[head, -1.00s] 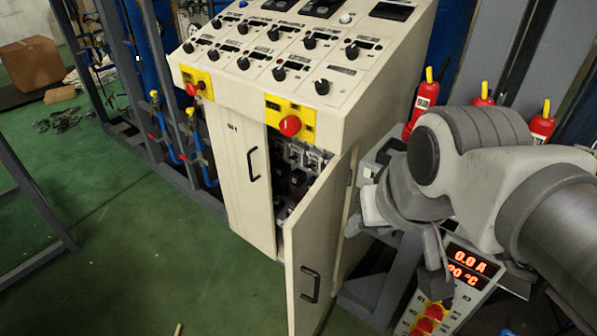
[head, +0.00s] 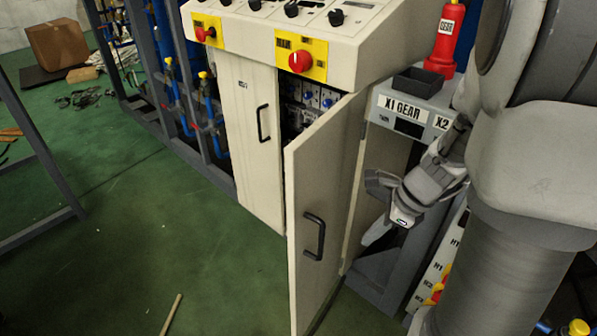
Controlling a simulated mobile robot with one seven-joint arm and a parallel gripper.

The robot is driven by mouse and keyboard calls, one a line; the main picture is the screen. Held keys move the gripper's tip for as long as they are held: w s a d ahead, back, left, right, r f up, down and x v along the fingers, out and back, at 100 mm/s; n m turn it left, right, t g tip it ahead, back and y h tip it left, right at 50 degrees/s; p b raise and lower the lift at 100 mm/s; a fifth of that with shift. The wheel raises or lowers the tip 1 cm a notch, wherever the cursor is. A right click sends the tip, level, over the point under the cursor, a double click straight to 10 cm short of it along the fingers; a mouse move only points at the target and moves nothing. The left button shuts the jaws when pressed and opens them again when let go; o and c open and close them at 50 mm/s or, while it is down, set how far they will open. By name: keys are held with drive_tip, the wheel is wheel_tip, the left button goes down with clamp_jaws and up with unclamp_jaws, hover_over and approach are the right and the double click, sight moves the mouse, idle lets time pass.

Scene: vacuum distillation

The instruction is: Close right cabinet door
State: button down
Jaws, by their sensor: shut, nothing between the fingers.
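The right cabinet door (head: 322,215) is a cream panel with a black handle (head: 314,236). It stands partly open and swings out toward me on its right side. A dark gap with equipment inside shows between it and the closed left cabinet door (head: 252,150). My gripper (head: 388,212) is at the right of the open door, apart from the handle, in front of the grey stand. It is shut and appears empty.
The control panel with red emergency stops (head: 301,61) overhangs the doors. A grey stand (head: 410,105) with a dark tray and a red extinguisher (head: 444,40) is close on the right.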

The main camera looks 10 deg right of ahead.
drive_tip(key=w+a+f+b, duration=0.4)
drive_tip(key=a+f+b, duration=0.1)
drive_tip(key=f, duration=0.5)
drive_tip(key=shift+a+b, duration=0.3)
drive_tip(key=shift+a, duration=0.35)
drive_tip(key=shift+w, duration=0.15)
